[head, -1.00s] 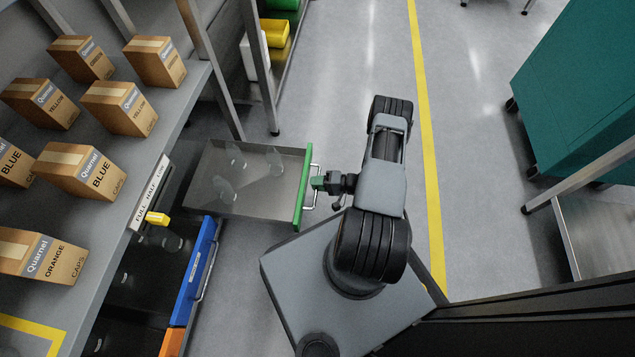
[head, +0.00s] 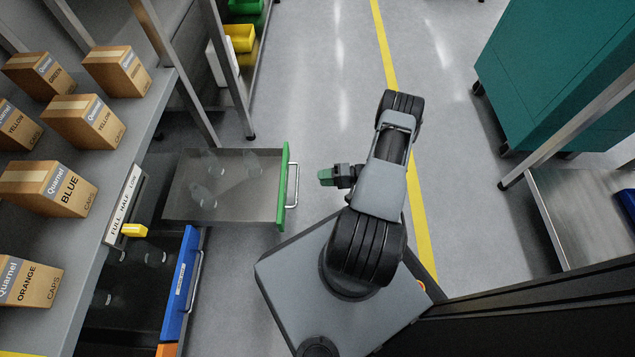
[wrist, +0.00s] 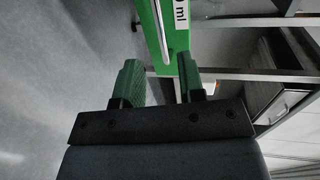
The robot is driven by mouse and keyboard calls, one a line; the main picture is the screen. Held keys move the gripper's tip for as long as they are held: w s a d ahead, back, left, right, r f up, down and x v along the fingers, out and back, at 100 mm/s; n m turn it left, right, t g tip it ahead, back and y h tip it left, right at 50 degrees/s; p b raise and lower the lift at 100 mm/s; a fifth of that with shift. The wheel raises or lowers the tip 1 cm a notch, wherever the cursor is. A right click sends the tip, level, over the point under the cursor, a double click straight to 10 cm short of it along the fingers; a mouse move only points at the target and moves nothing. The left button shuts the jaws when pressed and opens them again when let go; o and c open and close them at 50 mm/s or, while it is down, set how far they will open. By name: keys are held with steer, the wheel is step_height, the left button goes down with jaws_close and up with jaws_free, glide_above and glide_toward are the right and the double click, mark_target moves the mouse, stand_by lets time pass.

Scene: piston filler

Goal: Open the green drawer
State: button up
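The green drawer (head: 284,187) is pulled well out from under the shelf, with its green front and silver bar handle (head: 293,186) facing right. Several clear bottles lie or stand inside it. My gripper (head: 325,177) is to the right of the handle, with a clear gap between them in the head view. In the wrist view, the two green fingers of my gripper (wrist: 161,80) are spread apart with nothing between them. The green front (wrist: 178,45) and the handle (wrist: 161,32) show beyond the fingertips.
A blue drawer (head: 181,283) below the green one is partly out, with an orange one (head: 167,350) nearer. Caps boxes (head: 66,187) stand on the shelf at left. A teal cabinet (head: 560,75) stands at right. Floor between is clear.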

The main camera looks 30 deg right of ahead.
steer(key=shift+v, duration=1.75)
steer(key=w+a+r+n+g+h+p, duration=0.1)
steer(key=a+r+n+g+p, duration=0.15)
steer(key=r+p, duration=0.7)
steer(key=w+a+r+n+g+h+p, duration=0.1)
steer(key=a+r+g+h+p, duration=0.15)
steer(key=r, duration=1.35)
steer(key=w+a+r+n+g+h+p, duration=0.15)
steer(key=r+g+p, duration=0.35)
steer(key=r, duration=0.8)
steer(key=s+a+r+t+h+p, duration=0.1)
steer(key=s+a+r+h+p, duration=0.1)
steer(key=r+p, duration=0.5)
steer(key=s+a+r+n+t+h+p, duration=0.1)
steer(key=r+p, duration=0.6)
steer(key=r, duration=1.1)
steer(key=s+a+r+t+h+p, duration=0.3)
steer(key=s+a+r+h+p, duration=0.2)
steer(key=r, duration=0.8)
steer(key=shift+s+a+p, duration=0.8)
steer(key=shift+s+p, duration=0.4)
steer(key=shift+s, duration=0.05)
steer(key=shift+a, duration=0.1)
